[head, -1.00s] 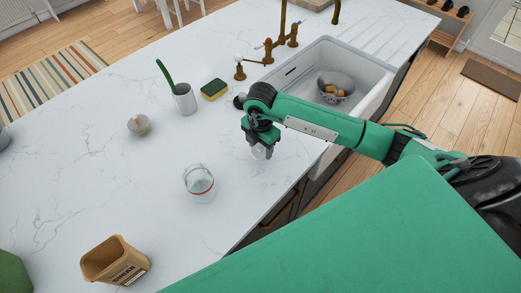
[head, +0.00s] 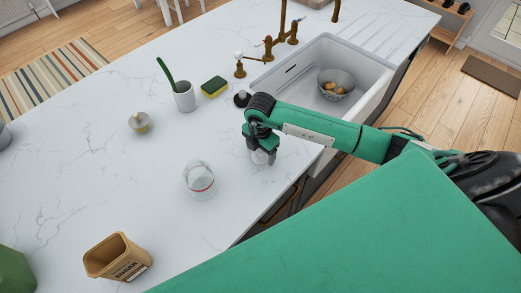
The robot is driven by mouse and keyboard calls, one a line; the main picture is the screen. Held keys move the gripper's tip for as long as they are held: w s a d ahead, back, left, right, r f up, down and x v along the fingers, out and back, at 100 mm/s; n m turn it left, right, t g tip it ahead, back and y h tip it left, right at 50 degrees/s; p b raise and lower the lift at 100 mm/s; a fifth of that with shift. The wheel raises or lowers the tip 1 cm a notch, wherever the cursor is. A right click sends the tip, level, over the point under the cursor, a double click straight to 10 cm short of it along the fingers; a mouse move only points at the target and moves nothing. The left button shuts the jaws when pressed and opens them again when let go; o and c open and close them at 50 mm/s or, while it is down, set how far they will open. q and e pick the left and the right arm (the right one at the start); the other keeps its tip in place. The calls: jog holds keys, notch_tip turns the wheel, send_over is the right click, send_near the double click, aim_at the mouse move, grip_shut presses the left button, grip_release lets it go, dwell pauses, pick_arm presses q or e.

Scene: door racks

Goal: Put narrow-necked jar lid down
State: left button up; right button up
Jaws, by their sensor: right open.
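A small pale, round piece that looks like the jar lid (head: 260,157) is at the countertop, directly under my right gripper (head: 261,151). The right gripper points down around it with its fingers open; the fingers and wrist partly hide the piece. A clear glass jar (head: 199,180) with a red ring stands on the counter to the left of the gripper, apart from it. My left gripper is not in view.
The white marble counter (head: 90,190) is mostly clear. The sink (head: 365,70) holds a colander (head: 335,84).

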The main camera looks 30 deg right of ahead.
jog(key=shift+r, duration=0.15)
notch_tip(320, 180, up, 12)
jog(key=b, duration=0.4)
dwell(0.4)
